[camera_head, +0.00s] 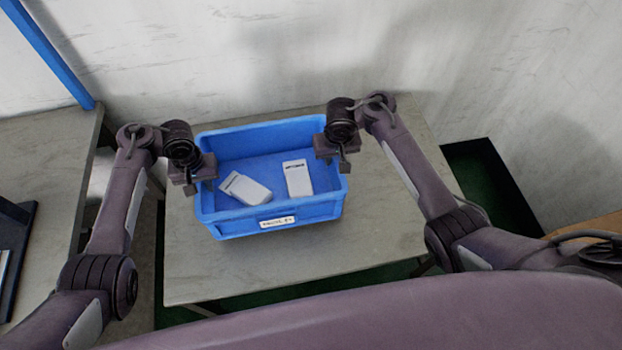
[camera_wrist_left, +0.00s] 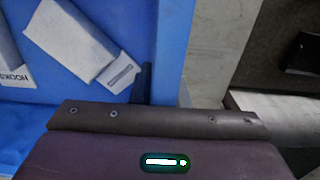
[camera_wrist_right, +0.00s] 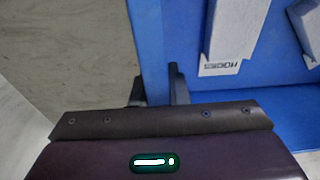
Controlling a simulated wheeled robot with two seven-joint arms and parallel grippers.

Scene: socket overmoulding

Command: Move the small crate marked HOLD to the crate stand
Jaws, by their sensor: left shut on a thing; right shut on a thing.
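The small blue crate (camera_head: 240,222) is in the middle of the head view, over or on a grey table; I cannot tell whether it touches the top. A white label with dark print too small to read is on its front wall. Two white parts lie inside, one on the left (camera_head: 245,188) and one on the right (camera_head: 297,178). My left gripper (camera_head: 200,184) is shut on the crate's left wall. My right gripper (camera_head: 341,160) is shut on its right wall. In both wrist views the blue wall (camera_wrist_left: 172,50) (camera_wrist_right: 150,45) runs down to the fingers.
The grey table (camera_head: 390,220) has bare room around the crate, mostly in front and to the right. Another grey table (camera_head: 45,150) stands at the left with a dark object (camera_head: 12,240) on it. A pale wall (camera_head: 250,50) rises behind. A brown surface (camera_head: 590,228) shows at right.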

